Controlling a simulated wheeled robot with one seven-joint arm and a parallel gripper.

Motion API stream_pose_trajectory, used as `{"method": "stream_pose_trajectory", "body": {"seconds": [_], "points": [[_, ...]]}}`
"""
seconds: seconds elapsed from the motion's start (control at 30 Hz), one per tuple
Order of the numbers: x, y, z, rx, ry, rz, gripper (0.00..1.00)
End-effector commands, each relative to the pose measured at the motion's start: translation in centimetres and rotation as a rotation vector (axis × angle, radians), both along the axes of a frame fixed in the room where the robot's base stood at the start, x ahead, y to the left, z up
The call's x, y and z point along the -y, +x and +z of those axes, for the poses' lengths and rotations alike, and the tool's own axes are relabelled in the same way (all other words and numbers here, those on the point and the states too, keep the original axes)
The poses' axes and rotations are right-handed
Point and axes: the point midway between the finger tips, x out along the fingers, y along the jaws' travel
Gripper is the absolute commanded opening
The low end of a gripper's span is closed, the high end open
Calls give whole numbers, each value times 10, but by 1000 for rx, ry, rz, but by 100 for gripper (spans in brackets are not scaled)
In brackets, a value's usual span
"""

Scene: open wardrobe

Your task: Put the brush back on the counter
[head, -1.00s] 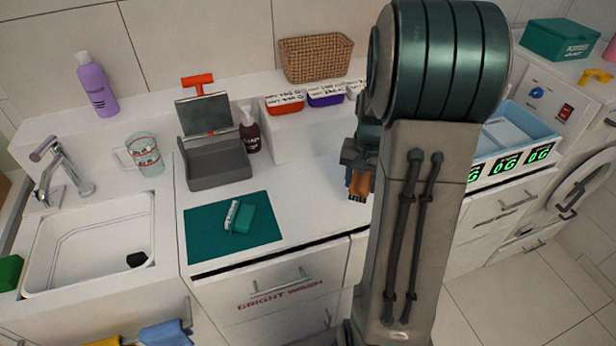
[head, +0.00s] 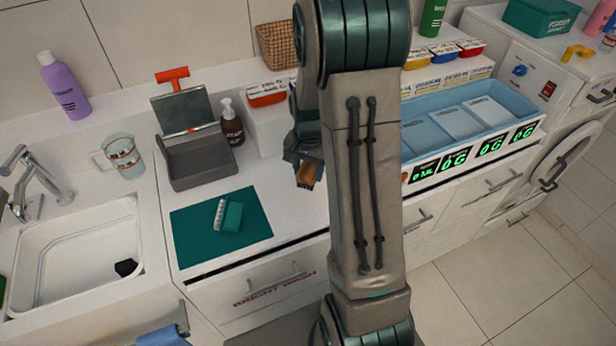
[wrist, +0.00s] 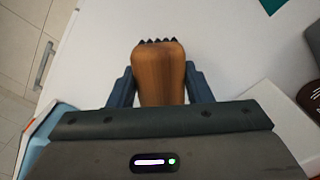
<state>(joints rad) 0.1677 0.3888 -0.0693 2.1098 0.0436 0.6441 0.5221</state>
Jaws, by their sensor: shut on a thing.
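The brush has a brown wooden body (wrist: 161,75) with a row of dark bristles at its far end. In the wrist view my gripper (wrist: 160,85) is shut on it, with one dark blue finger on each side. In the head view the brush (head: 307,176) hangs below my gripper (head: 305,160), over the white counter (head: 285,205), near its front part. I cannot tell whether the brush touches the counter. My arm hides part of the counter to the right.
A teal mat (head: 190,235) with a green and white sponge-like item (head: 229,214) lies left of my gripper. A grey tray with a raised lid (head: 200,160), a brown pump bottle (head: 231,125) and small bins stand behind. A blue tray (head: 470,110) is at right, the sink (head: 75,255) at left.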

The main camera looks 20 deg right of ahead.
Motion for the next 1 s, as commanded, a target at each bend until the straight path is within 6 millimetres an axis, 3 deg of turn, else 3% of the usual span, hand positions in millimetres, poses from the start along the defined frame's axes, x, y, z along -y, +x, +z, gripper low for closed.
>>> {"method": "stream_pose_trajectory", "body": {"seconds": [0.33,0.77,0.8,0.87,1.0], "points": [[-1,0,-37,-2,1,-1,27],[-1,0,-45,0,0,0,27],[-1,0,-45,0,0,0,51],[-1,0,-44,0,0,0,67],[-1,0,-44,0,0,0,67]]}}
